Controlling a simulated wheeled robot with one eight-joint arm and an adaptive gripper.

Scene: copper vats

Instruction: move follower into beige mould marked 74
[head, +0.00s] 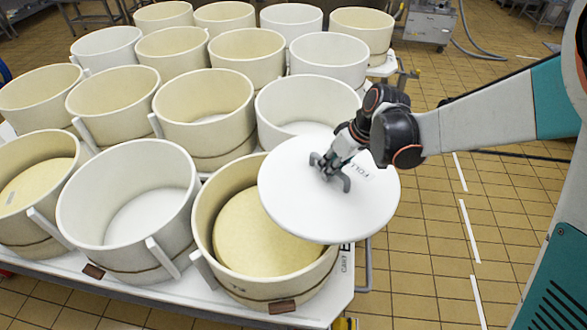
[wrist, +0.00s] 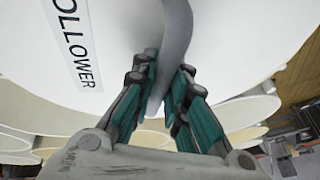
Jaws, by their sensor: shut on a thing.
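The follower (head: 325,215) is a round white disc with a grey handle and a label reading FOLLOWER (wrist: 75,45) in the wrist view. My gripper (head: 333,165) is shut on the handle (wrist: 176,35); its teal fingers (wrist: 165,100) lie on either side of it. The disc hangs tilted over the right part of the front right beige mould (head: 207,235), overlapping its rim in the head view. A pale yellow round (head: 245,235) lies inside that mould, partly hidden by the disc. No 74 is readable on any mould, so I cannot tell which one bears it.
Several beige and white moulds stand close together on a white cart (head: 340,295). A white mould (head: 130,215) stands left of the front right one, and another (head: 305,100) behind the disc. A front left beige mould (head: 25,150) also holds a yellow round. Tiled floor (head: 420,270) lies right.

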